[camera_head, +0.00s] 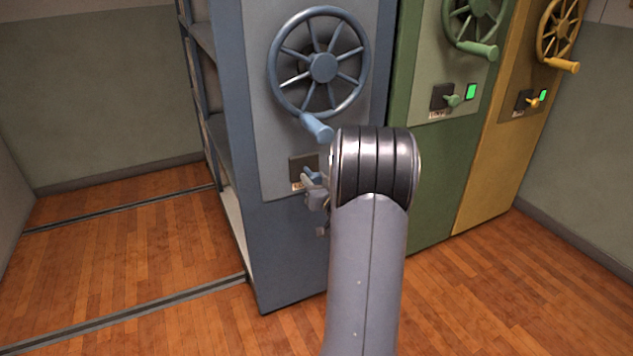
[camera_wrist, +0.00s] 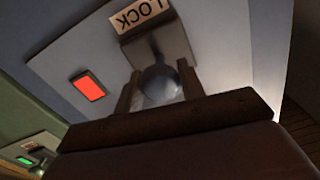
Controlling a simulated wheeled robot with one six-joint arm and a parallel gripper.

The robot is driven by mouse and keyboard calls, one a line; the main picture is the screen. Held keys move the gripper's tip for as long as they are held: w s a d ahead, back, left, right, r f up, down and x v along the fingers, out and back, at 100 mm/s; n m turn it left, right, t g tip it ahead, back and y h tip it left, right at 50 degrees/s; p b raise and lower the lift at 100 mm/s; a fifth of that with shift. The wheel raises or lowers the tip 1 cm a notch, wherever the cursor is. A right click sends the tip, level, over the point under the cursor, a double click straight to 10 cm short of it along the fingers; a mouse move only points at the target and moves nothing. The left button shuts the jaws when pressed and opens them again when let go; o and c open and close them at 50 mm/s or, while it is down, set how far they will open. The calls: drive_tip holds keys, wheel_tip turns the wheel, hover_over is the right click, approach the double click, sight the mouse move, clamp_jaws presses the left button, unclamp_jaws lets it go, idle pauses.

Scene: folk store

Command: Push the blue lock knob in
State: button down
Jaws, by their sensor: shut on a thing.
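The blue lock knob (camera_head: 309,174) sits on a dark plate on the front of the blue shelving unit (camera_head: 290,240), below its handwheel. In the wrist view the rounded knob (camera_wrist: 160,84) is between my two fingers. My gripper (camera_wrist: 160,90) is shut on it, with a finger on each side. In the head view my gripper (camera_head: 316,192) is at the knob and partly hidden behind my arm. A LOCK label (camera_wrist: 142,14) shows beside the knob's plate. A red light (camera_wrist: 88,87) is lit next to it. How deep the knob sits is hard to tell.
The blue handwheel (camera_head: 322,67) has a handle (camera_head: 317,127) hanging just above the knob. Green (camera_head: 440,170) and yellow (camera_head: 497,160) units stand to the right, with green lights lit. Open floor with rails (camera_head: 130,312) lies to the left.

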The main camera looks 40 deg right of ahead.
drive_tip(key=shift+x, duration=1.2)
drive_tip(key=shift+w, duration=0.1)
drive_tip(key=shift+r, duration=0.1)
drive_tip(key=c, duration=0.9)
unclamp_jaws()
drive_tip(key=shift+w, duration=0.1)
drive_tip(key=p+v, duration=0.2)
drive_tip(key=v, duration=0.9)
drive_tip(key=shift+w, duration=0.1)
